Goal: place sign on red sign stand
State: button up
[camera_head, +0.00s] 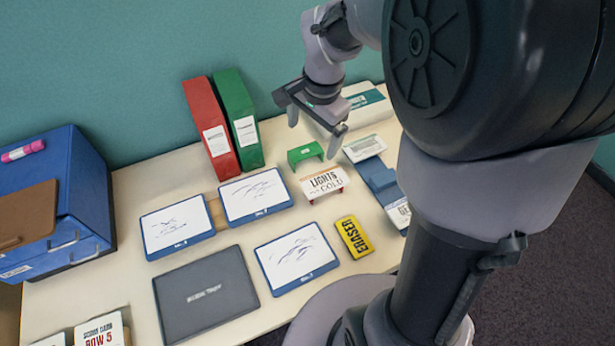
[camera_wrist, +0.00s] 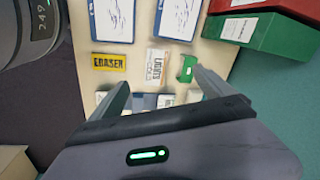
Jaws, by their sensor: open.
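A white sign with an orange top edge reading "LIGHTS" and "COLD" (camera_head: 325,182) sits tilted near the table's middle; it also shows in the wrist view (camera_wrist: 155,66). Small red parts of the red sign stand (camera_head: 311,201) show at the sign's lower corners; the sign appears to rest on it, and covers most of it. An empty green stand (camera_head: 305,153) is just behind, also in the wrist view (camera_wrist: 187,68). My gripper (camera_head: 316,126) is open and empty, raised above the green stand and apart from the sign. Its fingers (camera_wrist: 160,88) spread wide in the wrist view.
A yellow eraser box (camera_head: 354,237) and framed whiteboards (camera_head: 297,257) lie in front and left. Red (camera_head: 211,128) and green (camera_head: 240,118) binders stand behind. A blue stand (camera_head: 378,180) and a white box (camera_head: 368,105) are right. A blue case (camera_head: 85,190) stands far left.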

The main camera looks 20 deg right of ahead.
jog(key=s+a+r+n+t, duration=0.1)
jog(key=s+a+r+n, duration=0.1)
jog(key=s, duration=0.4)
jog(key=s+a+r+n+t+y, duration=0.1)
jog(key=s+a+r+n, duration=0.2)
jog(key=s+a+n, duration=0.1)
jog(key=s+a+r+n+t, duration=0.1)
jog(key=s+a+r+n, duration=0.1)
jog(key=s, duration=0.6)
jog(key=a+r, duration=0.1)
jog(key=a, duration=0.1)
jog(key=shift+s+a+r+n+t+y, duration=0.25)
jog(key=shift+a+n+t+y, duration=0.15)
